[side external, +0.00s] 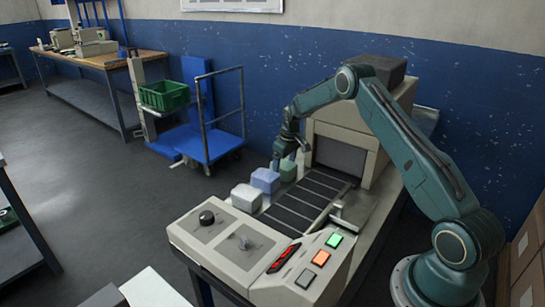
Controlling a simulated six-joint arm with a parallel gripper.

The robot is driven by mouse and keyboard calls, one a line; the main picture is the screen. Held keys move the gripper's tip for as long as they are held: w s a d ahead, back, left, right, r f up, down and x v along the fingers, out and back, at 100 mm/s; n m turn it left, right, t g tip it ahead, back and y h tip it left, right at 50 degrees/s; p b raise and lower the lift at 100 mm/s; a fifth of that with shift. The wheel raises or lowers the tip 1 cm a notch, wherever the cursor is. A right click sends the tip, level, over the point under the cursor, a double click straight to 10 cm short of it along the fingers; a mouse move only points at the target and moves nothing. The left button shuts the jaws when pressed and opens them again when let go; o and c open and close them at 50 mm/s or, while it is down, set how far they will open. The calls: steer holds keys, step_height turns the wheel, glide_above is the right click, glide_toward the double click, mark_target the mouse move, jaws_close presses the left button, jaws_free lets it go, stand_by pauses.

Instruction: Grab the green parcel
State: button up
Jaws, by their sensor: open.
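The green parcel (288,171) is the farthest of a short row of parcels along the left side of the machine, close to the tunnel housing. My gripper (289,158) is open and points down right at the green parcel, with one finger reaching down at its left side. The parcel's top is partly hidden by my gripper. I cannot tell whether the fingers touch it. A blue parcel (265,180) sits just in front of the green one, and a white parcel (247,197) in front of that.
The dark slatted conveyor (300,204) runs right of the parcels into the tunnel housing (340,140).

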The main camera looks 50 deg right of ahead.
mark_target(284, 164)
steer(key=shift+w+f, duration=0.15)
steer(key=shift+f, duration=0.85)
steer(key=shift+c, duration=0.2)
steer(key=c, duration=1.1)
steer(key=shift+c, duration=0.2)
steer(key=shift+r, duration=0.15)
step_height(284, 164, up, 20)
